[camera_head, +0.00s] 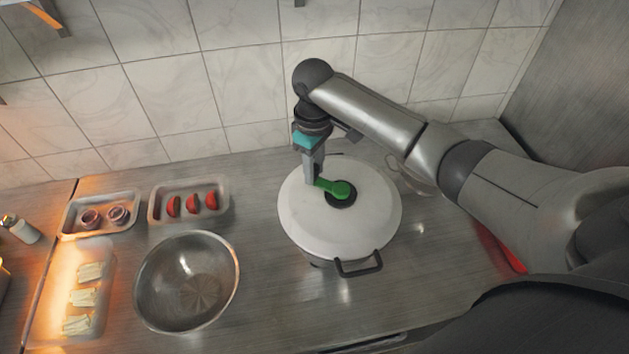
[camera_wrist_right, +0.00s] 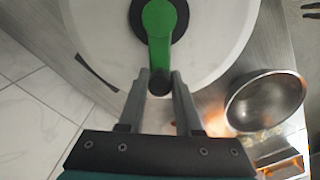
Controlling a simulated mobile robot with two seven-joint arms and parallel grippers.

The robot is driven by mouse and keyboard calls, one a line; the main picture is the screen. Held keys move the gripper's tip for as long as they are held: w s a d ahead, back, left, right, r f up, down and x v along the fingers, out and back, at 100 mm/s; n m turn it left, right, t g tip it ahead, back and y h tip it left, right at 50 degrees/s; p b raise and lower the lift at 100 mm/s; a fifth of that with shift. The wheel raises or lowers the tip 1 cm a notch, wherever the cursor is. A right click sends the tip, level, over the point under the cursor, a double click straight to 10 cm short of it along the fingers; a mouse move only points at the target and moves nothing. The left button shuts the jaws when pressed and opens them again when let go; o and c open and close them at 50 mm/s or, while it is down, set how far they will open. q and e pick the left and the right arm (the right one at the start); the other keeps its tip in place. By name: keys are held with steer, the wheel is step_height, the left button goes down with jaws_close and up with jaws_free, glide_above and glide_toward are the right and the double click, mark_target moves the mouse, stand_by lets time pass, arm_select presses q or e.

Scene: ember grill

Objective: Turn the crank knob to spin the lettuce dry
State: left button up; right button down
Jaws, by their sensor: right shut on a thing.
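The lettuce spinner (camera_head: 365,225) stands on the steel counter with a white round lid and a dark side handle. A green crank (camera_head: 340,189) sits on a black hub at the middle of the lid and points left. My right gripper (camera_head: 312,183) comes down from above at the crank's outer end. In the right wrist view the two fingers (camera_wrist_right: 160,85) are around the green crank's end (camera_wrist_right: 159,50), one on each side, shut on its knob. The lettuce is hidden under the lid. My left gripper is not in view.
A steel bowl (camera_head: 187,310) stands left of the spinner. Behind it are trays with red slices (camera_head: 190,221) and onion pieces (camera_head: 98,233). A tray (camera_head: 50,300) of pale pieces glows at far left. The tiled wall (camera_head: 240,80) is close behind.

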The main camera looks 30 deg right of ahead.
steer(key=shift+w+d, duration=0.2)
steer(key=c, duration=0.5)
jaws_free()
step_height(320, 180, up, 10)
steer(key=shift+r+b, duration=0.25)
steer(key=shift+b, duration=0.05)
steer(key=shift+r+p, duration=0.7)
steer(key=shift+r, duration=1.7)
